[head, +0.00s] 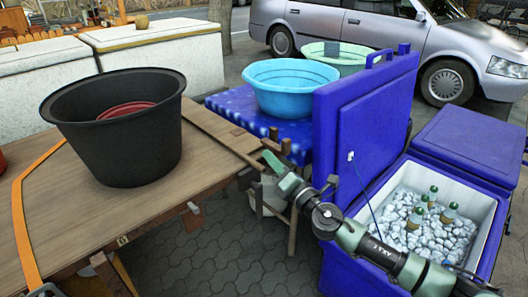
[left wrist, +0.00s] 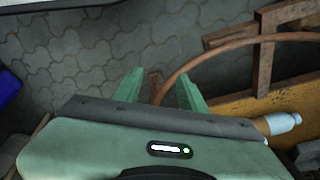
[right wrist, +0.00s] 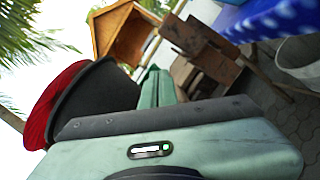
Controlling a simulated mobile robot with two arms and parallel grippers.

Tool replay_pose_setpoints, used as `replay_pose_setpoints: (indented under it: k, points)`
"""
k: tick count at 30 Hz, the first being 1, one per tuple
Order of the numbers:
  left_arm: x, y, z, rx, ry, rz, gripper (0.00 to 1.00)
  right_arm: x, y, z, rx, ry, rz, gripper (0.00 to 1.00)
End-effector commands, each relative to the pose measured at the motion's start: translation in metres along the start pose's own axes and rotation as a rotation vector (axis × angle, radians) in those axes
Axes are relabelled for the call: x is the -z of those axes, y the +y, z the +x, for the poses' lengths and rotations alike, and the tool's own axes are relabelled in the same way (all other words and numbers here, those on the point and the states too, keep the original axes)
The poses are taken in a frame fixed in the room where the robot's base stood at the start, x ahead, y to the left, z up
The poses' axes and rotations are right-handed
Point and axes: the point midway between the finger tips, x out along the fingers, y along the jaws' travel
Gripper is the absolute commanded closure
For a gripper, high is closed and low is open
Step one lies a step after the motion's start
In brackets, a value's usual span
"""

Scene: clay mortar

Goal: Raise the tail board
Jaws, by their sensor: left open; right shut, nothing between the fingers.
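A wooden cart bed (head: 60,205) fills the left of the head view. A narrow plank (head: 215,128) runs along its right edge, and wooden pieces (head: 193,216) show below that edge. I cannot tell for sure which is the tail board. My right gripper (head: 268,160) is shut and empty by the plank's near end; I cannot tell whether it touches. In the right wrist view its fingers (right wrist: 155,88) are together, close to brown wooden parts (right wrist: 200,48). My left gripper (left wrist: 160,88) is open and empty in the left wrist view, above grey paving, with wooden framing (left wrist: 265,52) to its right.
A black tub (head: 120,130) with a red basin inside stands on the bed. A blue-covered table (head: 235,110) with a turquoise basin (head: 290,85) stands behind. An open blue cooler (head: 345,265) of ice and bottles is right. Paving (head: 230,245) between is clear.

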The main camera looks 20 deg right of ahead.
Motion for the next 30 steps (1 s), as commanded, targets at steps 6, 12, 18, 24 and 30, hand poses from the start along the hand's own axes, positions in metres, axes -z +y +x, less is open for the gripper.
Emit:
replay_pose_setpoints:
  k: [6,12,18,24,30]
  points:
    - [0.007,-0.001,-0.014,0.002,0.011,-0.003,0.59,0.001,-0.001,-0.028,0.0,0.001,-0.001,1.0]
    - [0.015,-0.002,-0.025,0.003,0.038,-0.003,0.59,0.015,-0.013,-0.04,0.009,0.02,-0.045,1.0]
    - [0.038,-0.002,-0.058,0.005,0.126,-0.003,0.59,0.044,-0.046,-0.064,-0.001,0.052,-0.21,1.0]
    - [0.051,-0.002,-0.1,0.007,0.211,-0.004,0.59,0.049,-0.077,-0.103,-0.035,0.003,-0.416,1.0]
    - [0.057,-0.002,-0.118,0.006,0.246,-0.003,0.59,0.041,-0.073,-0.113,-0.144,-0.014,-0.7,1.0]
